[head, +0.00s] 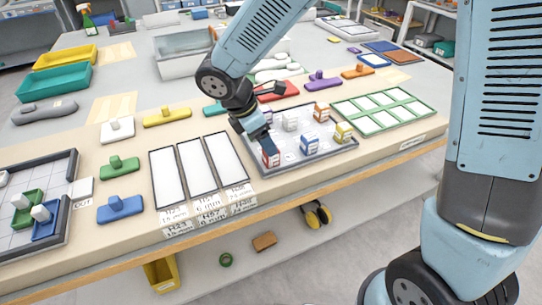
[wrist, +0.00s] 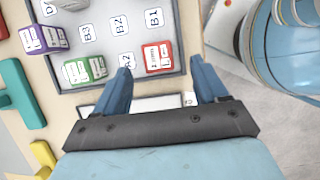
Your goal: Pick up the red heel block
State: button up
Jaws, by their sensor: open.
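The red heel block (head: 270,158) stands in the near left corner of the grey-rimmed tray (head: 300,166). It has a white printed label. In the wrist view the red block (wrist: 158,57) lies between and just beyond the two blue fingertips, nearer the middle than either finger. My gripper (head: 262,138) is open and empty, pointing down at the block from above; its fingers also show in the wrist view (wrist: 160,67). I cannot tell the exact height of the fingertips over the block.
A green block (wrist: 88,69) and a purple block (wrist: 46,39) stand left of the red one in the wrist view. Blue (head: 309,144), yellow (head: 344,132) and orange (head: 321,112) blocks share the tray. A white-panelled board (head: 198,168) lies left of it.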

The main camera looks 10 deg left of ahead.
jog(key=shift+x, duration=3.1)
jog(key=shift+w+a, duration=0.1)
jog(key=shift+w, duration=0.05)
jog(key=c, duration=1.1)
